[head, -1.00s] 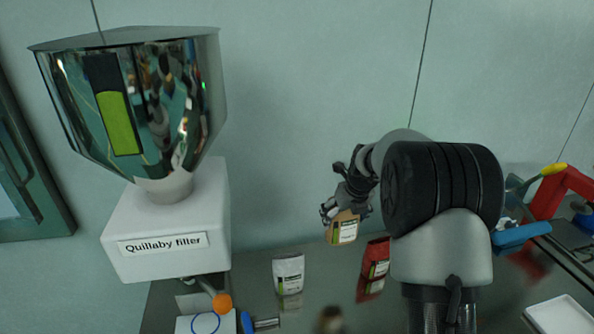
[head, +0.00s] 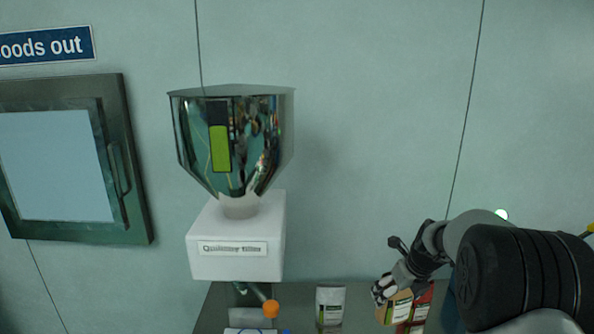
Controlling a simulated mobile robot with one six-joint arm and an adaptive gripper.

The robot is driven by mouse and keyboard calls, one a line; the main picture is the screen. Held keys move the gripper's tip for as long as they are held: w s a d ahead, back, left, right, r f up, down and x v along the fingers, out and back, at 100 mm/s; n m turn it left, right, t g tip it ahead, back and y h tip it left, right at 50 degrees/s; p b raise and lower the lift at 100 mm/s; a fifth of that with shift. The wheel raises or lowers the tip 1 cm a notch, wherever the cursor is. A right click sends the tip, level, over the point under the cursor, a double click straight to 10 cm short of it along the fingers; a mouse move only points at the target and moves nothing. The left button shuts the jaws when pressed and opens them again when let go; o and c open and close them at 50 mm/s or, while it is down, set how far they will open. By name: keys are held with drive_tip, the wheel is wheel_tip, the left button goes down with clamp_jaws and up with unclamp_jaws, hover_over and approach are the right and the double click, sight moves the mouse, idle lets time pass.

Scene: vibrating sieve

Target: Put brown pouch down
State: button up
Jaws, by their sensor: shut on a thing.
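The brown pouch (head: 396,308) is in the head view at the lower right, with a pale and green label on its front. My gripper (head: 386,290) is at the pouch's upper part and is shut on it. The pouch hangs upright below the fingers, in front of part of a red pouch (head: 424,302). I cannot tell whether its base touches the steel bench (head: 357,310), as its bottom is near the picture's lower edge.
A white pouch (head: 330,305) stands on the bench, left of the brown one. A framed hatch (head: 60,165) is on the left wall. Bench shows between the white and brown pouches.

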sight(381, 321)
drive_tip(key=s+a+f+n+y, duration=0.1)
drive_tip(key=n, duration=0.2)
drive_tip(key=s+a+f+n+g+y, duration=0.1)
drive_tip(key=s+a+n, duration=0.1)
drive_tip(key=n, duration=0.1)
drive_tip(key=s+a+f+n+g+y, duration=0.1)
drive_tip(key=s+a+f+n, duration=0.1)
drive_tip(key=n, duration=0.2)
drive_tip(key=shift+s+a, duration=0.1)
drive_tip(key=shift+s, duration=0.05)
drive_tip(key=s+a+f+n+g+h, duration=0.2)
drive_tip(key=s+n, duration=0.5)
drive_tip(key=n, duration=0.4)
drive_tip(key=s+a+f+n+g+h+b, duration=0.1)
drive_tip(key=s+a+n+g+h, duration=0.1)
drive_tip(key=s+a+n+g, duration=0.2)
drive_tip(key=s+a+n, duration=0.1)
drive_tip(key=s+n, duration=0.2)
drive_tip(key=n, duration=0.5)
drive_tip(key=shift+s+f+g, duration=0.4)
